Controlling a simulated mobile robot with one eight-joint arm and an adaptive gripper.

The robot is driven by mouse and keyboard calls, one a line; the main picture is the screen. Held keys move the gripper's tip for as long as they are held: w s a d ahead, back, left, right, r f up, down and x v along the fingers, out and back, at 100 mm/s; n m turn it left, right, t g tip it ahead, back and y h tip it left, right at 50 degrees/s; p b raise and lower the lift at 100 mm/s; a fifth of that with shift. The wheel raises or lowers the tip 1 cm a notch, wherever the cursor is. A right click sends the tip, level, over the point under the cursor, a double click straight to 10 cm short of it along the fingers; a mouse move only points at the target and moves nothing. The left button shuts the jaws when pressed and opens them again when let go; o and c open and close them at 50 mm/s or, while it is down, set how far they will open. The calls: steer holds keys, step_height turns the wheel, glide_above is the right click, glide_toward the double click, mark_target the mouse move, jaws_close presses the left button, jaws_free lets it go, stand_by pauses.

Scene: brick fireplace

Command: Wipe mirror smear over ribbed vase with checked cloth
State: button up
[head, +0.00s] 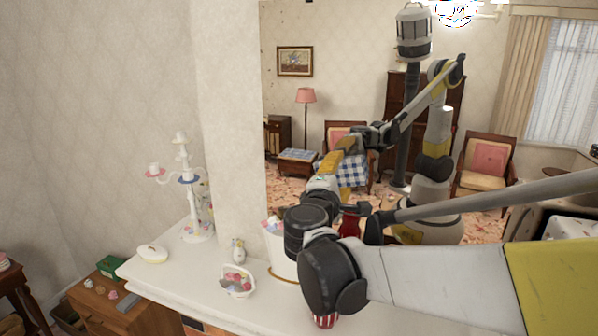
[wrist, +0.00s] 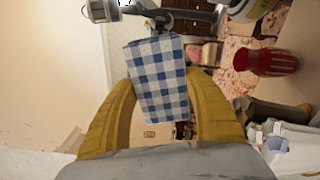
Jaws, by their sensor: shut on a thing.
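My gripper (wrist: 162,88) is shut on the blue-and-white checked cloth (wrist: 160,60), which stands between its yellow fingers in the wrist view. In the head view a checked cloth (head: 354,171) shows close to my gripper (head: 332,174); I cannot tell how much of it is reflection, or whether it touches the glass. The mirror (head: 345,55) fills the right of the head view and reflects my arm. A red ribbed vase (wrist: 270,62) shows right of the cloth in the wrist view. Red glass (head: 350,223) is partly hidden behind my arm in the head view. I cannot make out the smear.
The white mantel (head: 190,270) holds a candelabrum (head: 190,190), a basket (head: 236,282), a white lidded dish (head: 152,254), a small figurine (head: 238,250) and a white pot (head: 283,262). A red-striped object (head: 325,320) is low under my arm.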

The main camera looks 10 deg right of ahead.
mark_target(362, 178)
steer(key=shift+s+d, duration=0.75)
steer(key=shift+d, duration=0.35)
steer(key=shift+s+d, duration=0.75)
steer(key=shift+d, duration=0.35)
steer(key=w+a+b, duration=0.2)
steer(key=w+a, duration=0.4)
steer(key=a, duration=0.4)
steer(key=shift+w, duration=0.4)
steer(key=shift+v, duration=3)
steer(key=v, duration=0.3)
steer(key=shift+w, duration=0.1)
